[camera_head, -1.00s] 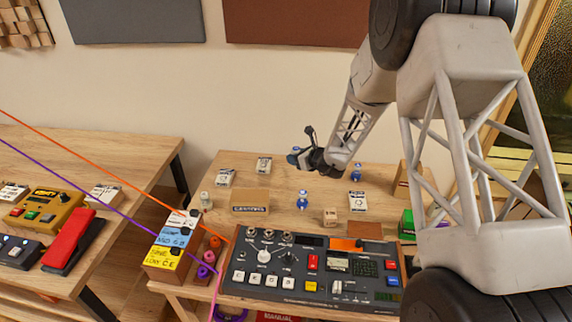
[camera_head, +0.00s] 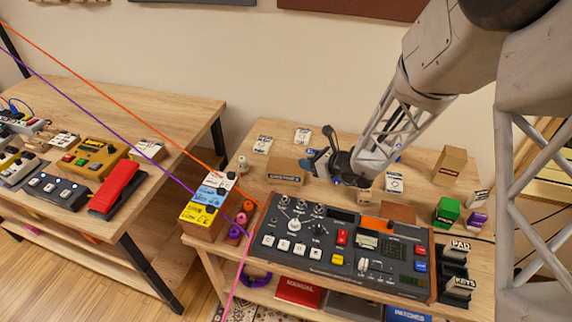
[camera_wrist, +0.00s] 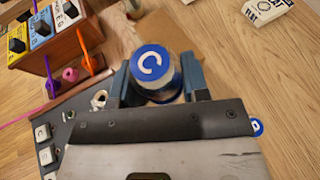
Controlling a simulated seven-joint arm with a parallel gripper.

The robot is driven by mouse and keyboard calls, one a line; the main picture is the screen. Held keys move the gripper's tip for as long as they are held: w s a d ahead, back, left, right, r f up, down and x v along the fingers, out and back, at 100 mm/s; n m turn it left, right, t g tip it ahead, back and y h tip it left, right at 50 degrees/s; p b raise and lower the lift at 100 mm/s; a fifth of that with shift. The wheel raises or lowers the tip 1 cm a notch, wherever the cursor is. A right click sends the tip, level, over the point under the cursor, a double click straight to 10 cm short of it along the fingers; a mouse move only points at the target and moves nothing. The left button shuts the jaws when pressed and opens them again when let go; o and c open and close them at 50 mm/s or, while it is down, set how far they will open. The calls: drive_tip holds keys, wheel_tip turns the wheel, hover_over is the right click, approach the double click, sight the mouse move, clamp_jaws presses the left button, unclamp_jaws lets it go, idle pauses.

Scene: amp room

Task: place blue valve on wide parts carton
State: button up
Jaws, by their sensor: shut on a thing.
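My gripper (camera_wrist: 155,80) is shut on a blue valve (camera_wrist: 150,62), whose round blue cap bears a white C and points at the wrist camera. In the head view my gripper (camera_head: 328,168) is low over the middle of the wooden table, and its jaws and arm mostly hide the valve. An open-looking brown carton (camera_head: 286,173) with a dark label stands just left of my gripper. Brown carton surfaces also show past the valve in the wrist view (camera_wrist: 118,35). Another blue-capped object (camera_wrist: 256,127) shows at the right of the wrist view.
A grey control panel (camera_head: 340,243) lies in front. A small wooden block (camera_head: 364,196), a white box (camera_head: 395,183), a taller carton (camera_head: 450,165) and a green block (camera_head: 446,210) are to the right. White boxes (camera_head: 302,135) lie behind.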

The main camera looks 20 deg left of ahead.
drive_tip(key=s+n+g, duration=0.1)
drive_tip(key=s, duration=0.8)
drive_tip(key=shift+s+a+r, duration=0.2)
drive_tip(key=shift+s+a, duration=0.05)
drive_tip(key=shift+a, duration=0.15)
hover_over(286, 163)
drive_tip(key=shift+s+d+f, duration=0.25)
drive_tip(key=shift+s+f, duration=0.15)
drive_tip(key=shift+f, duration=0.3)
drive_tip(key=shift+w+a+f, duration=0.1)
drive_tip(key=shift+w+a, duration=0.15)
drive_tip(key=shift+w, duration=0.1)
drive_tip(key=shift+f, duration=1.7)
drive_tip(key=shift+f, duration=0.15)
drive_tip(key=o, duration=0.9)
